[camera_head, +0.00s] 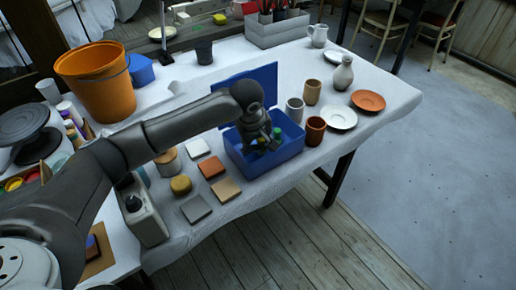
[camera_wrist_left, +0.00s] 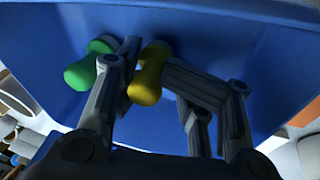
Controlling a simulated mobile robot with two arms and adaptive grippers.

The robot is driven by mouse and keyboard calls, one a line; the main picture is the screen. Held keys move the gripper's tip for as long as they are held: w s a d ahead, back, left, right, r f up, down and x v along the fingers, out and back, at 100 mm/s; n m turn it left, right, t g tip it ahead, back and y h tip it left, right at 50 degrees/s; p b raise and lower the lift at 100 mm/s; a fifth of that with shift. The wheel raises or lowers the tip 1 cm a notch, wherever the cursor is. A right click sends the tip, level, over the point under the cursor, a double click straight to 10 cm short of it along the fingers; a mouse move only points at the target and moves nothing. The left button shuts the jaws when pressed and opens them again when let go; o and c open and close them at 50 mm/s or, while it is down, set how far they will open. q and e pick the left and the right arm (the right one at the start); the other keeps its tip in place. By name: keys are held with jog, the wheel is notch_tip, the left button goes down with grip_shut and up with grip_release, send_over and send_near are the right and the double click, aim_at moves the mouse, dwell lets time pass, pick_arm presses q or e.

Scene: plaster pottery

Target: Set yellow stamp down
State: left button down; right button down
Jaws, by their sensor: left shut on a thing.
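The open blue box (camera_head: 236,156) stands on the white-covered table, its lid raised at the back. My left gripper (camera_head: 263,139) reaches down into the box from above. In the left wrist view, its fingers are shut on the yellow stamp (camera_wrist_left: 148,82), a rounded knob-like piece. The green stamp (camera_wrist_left: 82,72) is beside the left finger, outside the grip, inside the box. It also shows in the head view (camera_head: 277,133). Whether the yellow stamp touches the box floor cannot be told. My right gripper is not in view.
Several square tiles, one of them orange-brown (camera_head: 211,167), lie left of the box. A brown cup (camera_head: 315,131) and a grey cup (camera_head: 295,109) stand close to its right. Plates and a vase (camera_head: 343,74) are farther right. An orange bucket (camera_head: 97,82) stands at the left.

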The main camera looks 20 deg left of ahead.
pick_arm(q)
jog(key=c, duration=0.9)
grip_release()
jog(key=shift+f, duration=0.1)
jog(key=shift+r, duration=0.25)
jog(key=shift+p+v, duration=3.6)
jog(key=shift+v, duration=2.25)
jog(key=shift+s, duration=0.1)
